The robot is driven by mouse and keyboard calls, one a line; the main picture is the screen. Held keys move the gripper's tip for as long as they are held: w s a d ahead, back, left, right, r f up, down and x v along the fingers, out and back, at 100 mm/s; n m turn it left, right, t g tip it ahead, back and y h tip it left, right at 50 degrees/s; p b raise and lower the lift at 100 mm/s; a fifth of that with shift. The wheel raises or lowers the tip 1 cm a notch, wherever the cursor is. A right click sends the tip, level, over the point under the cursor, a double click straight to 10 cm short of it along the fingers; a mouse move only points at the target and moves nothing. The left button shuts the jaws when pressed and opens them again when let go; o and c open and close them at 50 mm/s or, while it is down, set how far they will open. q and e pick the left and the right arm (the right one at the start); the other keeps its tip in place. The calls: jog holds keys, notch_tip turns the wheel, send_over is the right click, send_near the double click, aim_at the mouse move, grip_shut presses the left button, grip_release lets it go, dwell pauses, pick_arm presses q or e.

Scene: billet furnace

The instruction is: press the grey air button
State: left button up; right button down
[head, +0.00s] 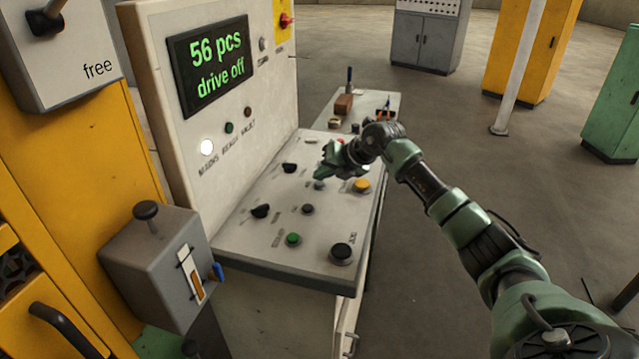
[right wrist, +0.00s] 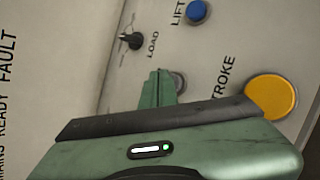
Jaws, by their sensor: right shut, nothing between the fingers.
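A grey button (right wrist: 180,82) shows in the right wrist view on the sloping control panel, partly hidden behind the fingers; no air label on it is readable. In the head view a small grey button (head: 319,185) lies just below the fingertips. My right gripper (head: 322,173) is shut and empty, pointing down at the panel. In the right wrist view its closed green fingers (right wrist: 158,88) lie at the left edge of the grey button. I cannot tell whether they touch it. My left gripper is not in view.
Close by are a yellow button (right wrist: 271,97), a blue button (right wrist: 197,12) and a black selector knob (right wrist: 131,40). Black and green buttons (head: 293,239) sit lower on the panel (head: 250,238). The upright display (head: 211,66) reads "56 pcs drive off". A side table (head: 378,104) stands behind.

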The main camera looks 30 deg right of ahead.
aim_at(323, 184)
jog(key=shift+f, duration=0.4)
jog(key=shift+r, duration=0.1)
dwell(0.5)
jog(key=shift+r+p, duration=0.55)
jog(key=shift+r, duration=0.25)
notch_tip(323, 184, up, 5)
jog(key=p, duration=0.3)
jog(key=shift+p, duration=0.4)
jog(key=shift+f, duration=0.1)
dwell(0.3)
